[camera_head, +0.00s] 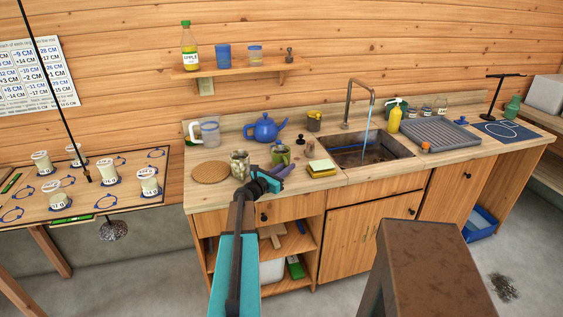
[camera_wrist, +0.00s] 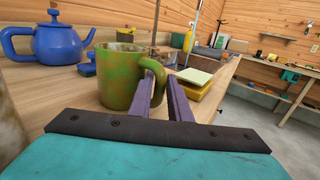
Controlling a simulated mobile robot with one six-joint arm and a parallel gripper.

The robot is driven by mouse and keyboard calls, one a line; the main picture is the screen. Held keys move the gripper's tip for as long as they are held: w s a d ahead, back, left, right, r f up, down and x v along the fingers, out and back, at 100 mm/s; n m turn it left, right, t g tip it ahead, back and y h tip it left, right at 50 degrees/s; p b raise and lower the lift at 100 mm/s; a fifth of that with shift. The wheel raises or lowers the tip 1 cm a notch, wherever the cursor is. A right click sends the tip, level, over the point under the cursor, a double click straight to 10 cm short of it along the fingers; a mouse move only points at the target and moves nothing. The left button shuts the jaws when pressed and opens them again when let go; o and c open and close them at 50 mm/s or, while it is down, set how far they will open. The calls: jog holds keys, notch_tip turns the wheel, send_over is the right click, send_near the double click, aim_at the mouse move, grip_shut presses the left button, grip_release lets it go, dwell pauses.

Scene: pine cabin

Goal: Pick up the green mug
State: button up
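The green mug (camera_head: 282,152), mottled with brown, stands upright on the wooden counter, left of the sink. In the wrist view the mug (camera_wrist: 120,78) is close, with its handle on the right side. My gripper (camera_head: 281,170) reaches in over the counter's front edge at the mug. In the wrist view the two purple fingers of my gripper (camera_wrist: 162,76) stand apart at the handle, with a gap between them. The handle's outer part lies at or between the fingertips; the left finger hides some of it. I cannot tell whether either finger touches it.
A blue teapot (camera_head: 265,129) stands behind the mug and a glass jar (camera_head: 239,164) to its left. Yellow sponges (camera_head: 321,167) lie close on the right, before the sink (camera_head: 365,150). A round cork mat (camera_head: 211,172) lies further left.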

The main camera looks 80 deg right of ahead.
grip_shut()
jog(key=shift+r, duration=0.15)
jog(key=shift+r+b, duration=0.5)
jog(key=shift+r, duration=0.55)
jog(key=shift+a+r, duration=0.45)
jog(key=shift+r, duration=0.15)
jog(key=s+a+r+p, duration=0.1)
jog(key=a+p, duration=0.2)
jog(key=a, duration=1.1)
jog(key=shift+s+a+r, duration=0.3)
jog(key=shift+a+r, duration=0.05)
jog(key=shift+a, duration=0.05)
jog(key=shift+a+f, duration=0.1)
